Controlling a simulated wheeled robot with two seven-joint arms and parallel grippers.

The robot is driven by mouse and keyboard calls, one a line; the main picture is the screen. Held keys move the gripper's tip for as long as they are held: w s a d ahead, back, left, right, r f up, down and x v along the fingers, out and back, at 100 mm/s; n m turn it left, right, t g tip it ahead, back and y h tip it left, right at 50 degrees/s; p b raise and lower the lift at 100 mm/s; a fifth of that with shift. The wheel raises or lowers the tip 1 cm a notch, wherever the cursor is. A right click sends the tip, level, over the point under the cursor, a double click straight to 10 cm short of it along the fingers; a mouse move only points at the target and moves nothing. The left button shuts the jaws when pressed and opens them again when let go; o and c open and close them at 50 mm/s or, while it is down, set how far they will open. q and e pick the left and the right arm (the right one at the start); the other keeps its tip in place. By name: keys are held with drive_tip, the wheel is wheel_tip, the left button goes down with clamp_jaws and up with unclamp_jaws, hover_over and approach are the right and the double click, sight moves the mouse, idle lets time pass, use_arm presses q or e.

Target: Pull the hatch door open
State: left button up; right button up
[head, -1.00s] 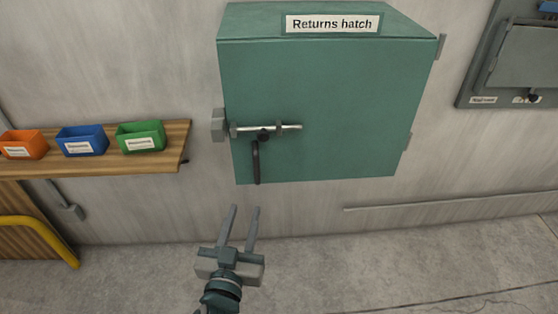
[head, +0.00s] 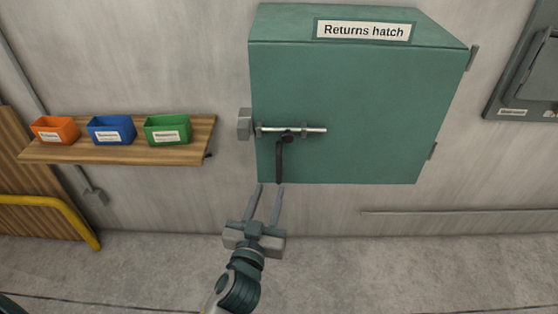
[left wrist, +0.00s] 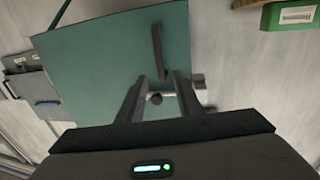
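The teal hatch door (head: 370,110) is shut on its wall box, with a "Returns hatch" sign on top. A dark upright handle (head: 279,162) hangs at its lower left; it also shows in the left wrist view (left wrist: 158,50). A silver bolt (head: 310,130) lies across the door above the handle, its left end close to the grey block (head: 244,124) beside the door; I cannot tell whether they engage. My left gripper (head: 270,188) is open and empty, just below the handle in the head view. In the left wrist view its fingers (left wrist: 160,76) are spread apart. My right gripper is out of view.
A wooden shelf (head: 60,153) on the left holds orange (head: 54,130), blue (head: 111,131) and green (head: 168,130) bins. A yellow rail (head: 50,203) is below it. A grey wall panel (head: 510,95) is at the right. The floor below the hatch is clear.

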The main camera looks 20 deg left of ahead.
sight(278, 166)
use_arm(q)
drive_tip(key=w+p, duration=0.1)
drive_tip(key=w, duration=0.5)
drive_tip(key=w+a+p, duration=0.1)
drive_tip(key=w, duration=0.3)
drive_tip(key=shift+w+r+p, duration=0.1)
drive_tip(key=shift+p, duration=0.25)
drive_tip(key=shift+w, duration=0.85)
drive_tip(key=shift+c, duration=0.6)
drive_tip(key=c, duration=0.6)
clamp_jaws()
